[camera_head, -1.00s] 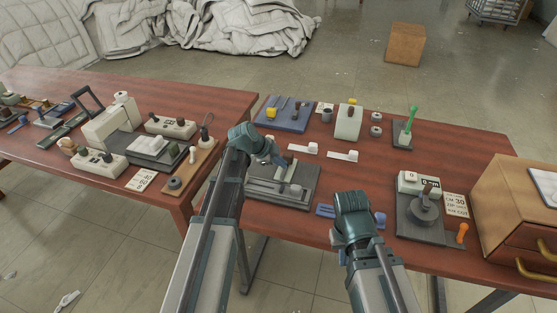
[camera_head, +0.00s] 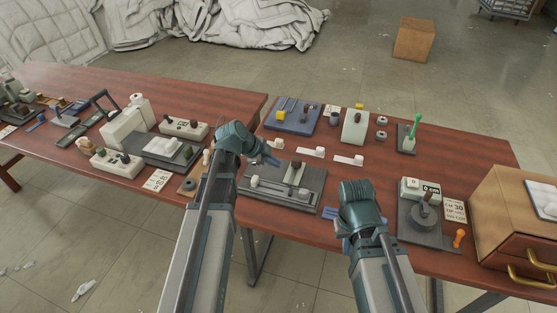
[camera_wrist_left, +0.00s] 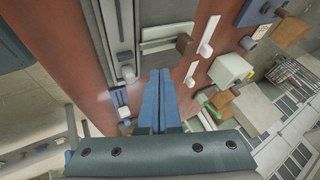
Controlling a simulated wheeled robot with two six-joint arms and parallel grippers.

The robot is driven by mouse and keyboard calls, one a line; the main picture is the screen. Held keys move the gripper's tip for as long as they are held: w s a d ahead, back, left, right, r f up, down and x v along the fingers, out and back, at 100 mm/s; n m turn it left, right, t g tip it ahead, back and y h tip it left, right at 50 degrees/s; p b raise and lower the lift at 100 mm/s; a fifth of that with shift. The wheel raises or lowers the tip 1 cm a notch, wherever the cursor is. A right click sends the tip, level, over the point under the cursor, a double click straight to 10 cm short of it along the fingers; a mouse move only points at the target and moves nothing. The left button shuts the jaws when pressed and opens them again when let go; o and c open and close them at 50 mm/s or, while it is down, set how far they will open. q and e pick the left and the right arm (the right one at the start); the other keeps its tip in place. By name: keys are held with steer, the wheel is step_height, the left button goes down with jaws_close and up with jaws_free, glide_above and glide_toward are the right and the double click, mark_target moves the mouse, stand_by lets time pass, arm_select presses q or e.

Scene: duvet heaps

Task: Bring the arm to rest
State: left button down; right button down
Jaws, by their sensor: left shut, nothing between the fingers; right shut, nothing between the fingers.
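My right gripper (camera_head: 357,205) is over the front part of the right table, between the slide fixture and a dark plate with a round dial (camera_head: 422,217). Its fingertips are mostly hidden by its own wrist, and nothing shows held. A blue piece (camera_head: 333,213) shows beside it on the left.
The right table (camera_head: 470,150) carries a blue tray (camera_head: 292,117), a white block (camera_head: 355,127) and a drawer box (camera_head: 510,225) at its right end. The left table (camera_head: 60,78) is crowded with devices. A cardboard box (camera_head: 414,40) and white duvet heaps (camera_head: 240,22) lie behind on the floor.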

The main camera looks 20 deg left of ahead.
stand_by(0.4)
arm_select(q)
steer(key=s+d+f+n+g+y, duration=0.2)
steer(key=s+d+n, duration=0.4)
steer(key=s, duration=0.5)
steer(key=s+d+f+n+g+y, duration=0.1)
steer(key=s+d+n+g+y, duration=0.3)
steer(key=s+d+n, duration=0.3)
steer(key=shift+s+d+f, duration=0.35)
steer(key=shift+s+d, duration=0.85)
steer(key=shift+s, duration=0.75)
